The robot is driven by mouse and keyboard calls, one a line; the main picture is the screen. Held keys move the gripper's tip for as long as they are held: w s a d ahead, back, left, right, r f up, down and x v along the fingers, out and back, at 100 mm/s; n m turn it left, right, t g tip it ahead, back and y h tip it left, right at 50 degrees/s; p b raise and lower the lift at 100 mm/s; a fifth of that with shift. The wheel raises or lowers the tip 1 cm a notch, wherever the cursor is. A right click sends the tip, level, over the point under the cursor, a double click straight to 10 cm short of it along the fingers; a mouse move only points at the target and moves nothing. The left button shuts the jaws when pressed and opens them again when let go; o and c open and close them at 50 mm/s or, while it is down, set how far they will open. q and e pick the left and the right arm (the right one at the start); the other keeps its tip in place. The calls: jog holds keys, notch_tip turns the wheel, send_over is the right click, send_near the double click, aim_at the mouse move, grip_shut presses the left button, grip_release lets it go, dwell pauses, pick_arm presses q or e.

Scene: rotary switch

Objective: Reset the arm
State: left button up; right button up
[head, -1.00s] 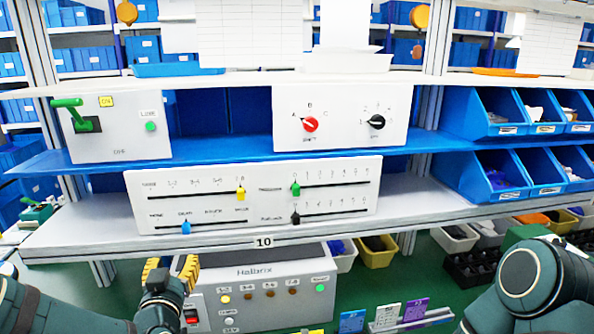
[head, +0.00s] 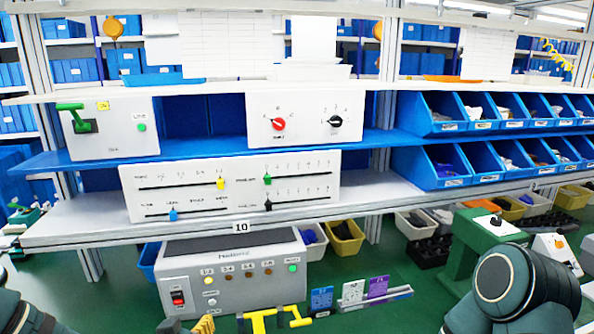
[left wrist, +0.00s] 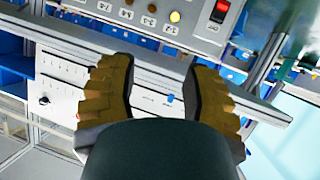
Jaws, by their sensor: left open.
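My left gripper (head: 188,326) shows only at the bottom edge of the head view, below the grey Halbrix box, with its yellow-brown fingers partly cut off. In the left wrist view the left gripper (left wrist: 158,65) has its fingers wide apart with nothing held between them. The white rotary switch box (head: 305,119) stands on the blue shelf, with a red knob (head: 278,124) and a black knob (head: 335,121). The gripper is well below and apart from it. My right arm (head: 525,290) is at the lower right; its gripper is out of view.
A green-lever box (head: 118,128) stands left on the blue shelf. A slider panel (head: 235,184) is on the grey shelf below. The Halbrix box (head: 235,270) with lamps and a red switch (head: 177,298) sits lower. A yellow frame (head: 272,319) is at the bottom. Blue bins (head: 470,165) fill the right.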

pick_arm(q)
jog(key=s+d+f+g+h, duration=0.1)
jog(key=s+d+f+g, duration=0.2)
jog(key=f, duration=0.3)
jog(key=s+d+f+g+h, duration=0.1)
jog(key=s+d+f+g, duration=0.2)
jog(key=f, duration=0.4)
jog(key=s+d+f+g+h, duration=0.2)
jog(key=s+d+f+g, duration=0.1)
jog(key=s+d+f, duration=0.2)
jog(key=shift+s+d+f+m, duration=0.1)
jog(key=shift+s+f+m, duration=0.05)
jog(key=shift+f, duration=0.5)
jog(key=shift+s+d+f+m, duration=0.1)
jog(key=shift+s+f+m, duration=0.05)
jog(key=shift+f, duration=0.45)
jog(key=s+d+f+g, duration=0.1)
jog(key=s+f+g, duration=0.1)
jog(key=s, duration=0.3)
jog(key=shift+f+g+b, duration=0.3)
jog(key=shift+f, duration=0.45)
